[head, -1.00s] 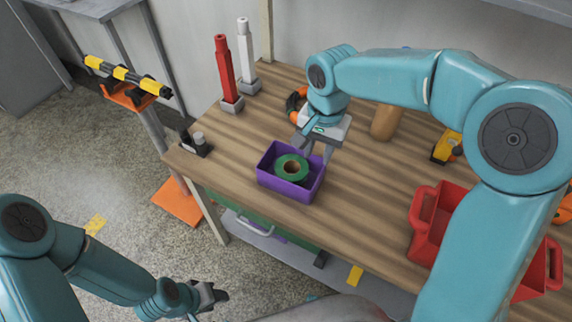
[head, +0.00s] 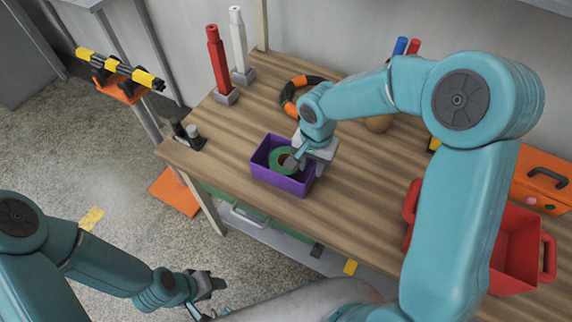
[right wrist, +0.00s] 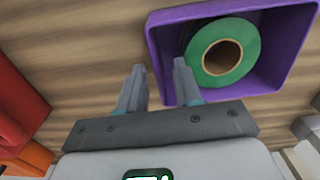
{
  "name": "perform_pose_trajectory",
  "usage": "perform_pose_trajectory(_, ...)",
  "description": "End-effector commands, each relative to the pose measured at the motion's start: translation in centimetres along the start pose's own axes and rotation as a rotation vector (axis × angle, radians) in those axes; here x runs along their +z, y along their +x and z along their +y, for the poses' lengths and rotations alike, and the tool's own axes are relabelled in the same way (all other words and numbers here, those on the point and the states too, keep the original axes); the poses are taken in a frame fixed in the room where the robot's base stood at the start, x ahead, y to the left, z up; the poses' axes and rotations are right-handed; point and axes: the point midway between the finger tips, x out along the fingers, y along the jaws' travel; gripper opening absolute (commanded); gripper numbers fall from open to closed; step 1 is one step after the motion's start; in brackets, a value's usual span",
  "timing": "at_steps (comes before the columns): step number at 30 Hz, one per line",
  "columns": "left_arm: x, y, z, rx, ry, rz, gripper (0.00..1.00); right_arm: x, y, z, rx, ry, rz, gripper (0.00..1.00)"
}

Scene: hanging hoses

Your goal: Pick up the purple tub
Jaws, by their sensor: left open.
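The purple tub (head: 293,187) stands upright on the wooden table near its front edge, with a green roll (head: 279,157) inside. My right gripper (head: 302,167) is over the tub's right side in the head view. In the right wrist view its two fingers (right wrist: 158,75) are apart and empty. One finger appears on each side of the purple wall (right wrist: 161,75), one over the inside and one over the outside; contact cannot be told. My left gripper (head: 208,286) is open and empty, low in front of the table.
A red crate (head: 520,252) and an orange toolbox (head: 541,180) are at the right. A black and orange ring (head: 291,95) lies behind the tub. Red (head: 219,62) and white (head: 240,45) posts stand at the back left. Bare tabletop lies left of the tub.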

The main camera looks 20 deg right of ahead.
Motion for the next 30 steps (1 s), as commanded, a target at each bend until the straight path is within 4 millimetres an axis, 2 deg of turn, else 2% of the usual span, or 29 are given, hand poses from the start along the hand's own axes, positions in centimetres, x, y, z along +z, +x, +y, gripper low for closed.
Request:
perform_pose_trajectory(3, 0.0, -0.7, 0.3, 0.000, 0.000, 0.000, 0.43, -0.2, 1.9, 0.7, 0.005, 0.000, -0.006, 0.34)
perform_pose_trajectory(7, 0.0, -0.7, 0.3, 0.000, 0.000, 0.000, 0.43, -0.3, 3.7, 0.6, 0.002, -0.001, -0.003, 0.34)
perform_pose_trajectory(15, 0.0, -0.7, 0.3, 0.000, 0.000, 0.000, 0.43, -0.4, 4.2, 0.5, 0.000, -0.001, -0.001, 0.34)
perform_pose_trajectory(16, 0.0, -0.7, 0.3, 0.000, 0.000, 0.000, 0.43, -0.4, 4.2, 0.5, 0.000, -0.001, -0.001, 0.28)
perform_pose_trajectory(18, 0.0, -0.7, 0.3, 0.000, 0.000, 0.000, 0.43, -0.4, 4.2, 0.5, 0.000, -0.001, -0.001, 0.05)
perform_pose_trajectory(19, 0.0, -0.7, 0.3, 0.000, 0.000, 0.000, 0.43, -0.4, 4.2, 0.5, 0.000, -0.001, -0.001, 0.00)
perform_pose_trajectory(30, 0.0, -0.7, 0.3, 0.000, 0.000, 0.000, 0.43, -0.4, 3.9, 0.5, -0.001, -0.001, 0.001, 0.00)
